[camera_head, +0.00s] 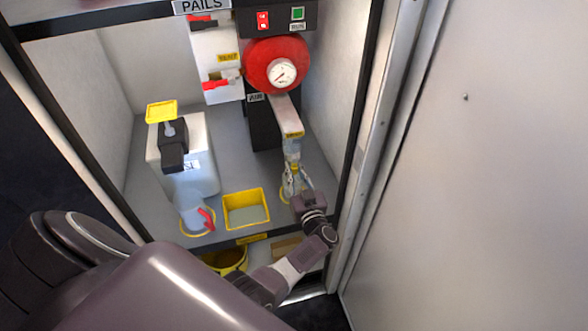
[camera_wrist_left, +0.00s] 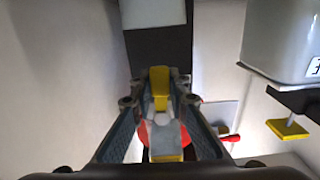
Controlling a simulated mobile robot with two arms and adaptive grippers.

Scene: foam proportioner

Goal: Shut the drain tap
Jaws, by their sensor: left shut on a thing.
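My left gripper (camera_head: 293,168) reaches up from below in the head view, under a pale bar (camera_head: 287,115) with a yellow label on its end. In the wrist view the fingers (camera_wrist_left: 160,82) close around a small yellow piece (camera_wrist_left: 160,76). The fingers hide much of it, and I cannot tell for sure that it is the drain tap. A white panel (camera_head: 210,45) left of the red tank (camera_head: 262,62) carries red-handled taps; the lower red handle (camera_head: 216,85) lies roughly sideways. A red handle also shows in the wrist view (camera_wrist_left: 230,138). My right gripper is out of view.
A white container (camera_head: 200,140) with a black pump top, a jug (camera_head: 192,215) with a red handle and a yellow tray (camera_head: 246,222) stand on the shelf to the left. A yellow bucket (camera_head: 228,260) is below. The locker's door frame (camera_head: 362,130) is close on the right.

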